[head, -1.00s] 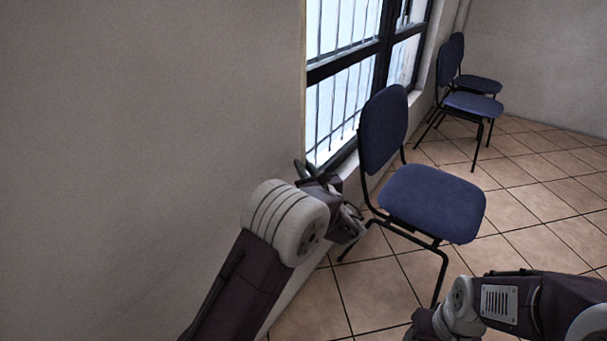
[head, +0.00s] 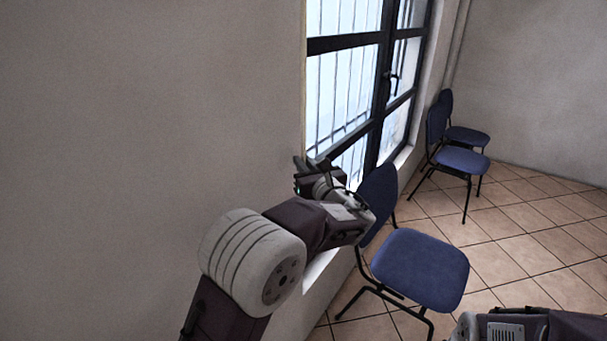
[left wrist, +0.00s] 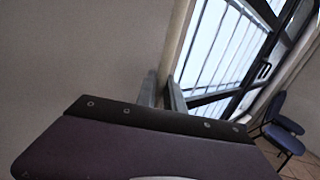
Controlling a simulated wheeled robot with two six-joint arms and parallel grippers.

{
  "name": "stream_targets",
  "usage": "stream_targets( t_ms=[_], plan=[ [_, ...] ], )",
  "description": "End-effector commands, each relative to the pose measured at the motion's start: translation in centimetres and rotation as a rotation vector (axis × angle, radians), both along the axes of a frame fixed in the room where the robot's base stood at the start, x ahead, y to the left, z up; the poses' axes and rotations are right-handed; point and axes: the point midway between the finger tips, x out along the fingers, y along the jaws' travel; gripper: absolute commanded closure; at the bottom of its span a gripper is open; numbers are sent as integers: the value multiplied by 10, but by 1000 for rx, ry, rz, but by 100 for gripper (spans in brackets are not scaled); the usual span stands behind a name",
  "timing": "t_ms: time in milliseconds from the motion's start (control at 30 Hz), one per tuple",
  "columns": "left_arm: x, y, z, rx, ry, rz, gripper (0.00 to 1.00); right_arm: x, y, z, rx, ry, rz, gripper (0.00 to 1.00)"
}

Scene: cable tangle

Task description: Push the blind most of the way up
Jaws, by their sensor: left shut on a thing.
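The barred, dark-framed window (head: 345,90) stands in the wall to the right of my left arm. A thin pale strip (head: 304,80) runs up its left edge; I cannot tell whether it belongs to the blind, and no broad blind surface shows. My left gripper (head: 303,168) is at the window's left edge, above the sill, shut on a small part that I take to be the blind but that is barely visible. In the left wrist view its two fingers (left wrist: 162,88) stand close together beside the window edge. My right gripper is out of view.
A blue chair (head: 420,268) stands close to the right of my left forearm, its back partly hidden by my gripper. Two more blue chairs (head: 462,159) stand farther along the wall. The tiled floor (head: 520,220) is clear to their right.

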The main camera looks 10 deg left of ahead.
Motion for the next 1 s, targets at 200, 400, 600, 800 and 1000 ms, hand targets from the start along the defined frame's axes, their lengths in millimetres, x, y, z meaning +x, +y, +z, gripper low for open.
stream_targets(
  t_ms=[200, 400, 600, 800, 1000],
  plan=[
    [0, 0, 95, -1, -5, 0, 100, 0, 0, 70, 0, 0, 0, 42],
    [0, 0, 167, -1, -5, 0, 100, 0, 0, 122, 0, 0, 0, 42],
    [0, 0, 239, -1, -4, 0, 100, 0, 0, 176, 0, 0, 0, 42],
    [0, 0, 311, -1, -4, 0, 100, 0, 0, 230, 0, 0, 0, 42],
    [0, 0, 375, 0, -3, 0, 100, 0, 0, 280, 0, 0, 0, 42]
  ],
)
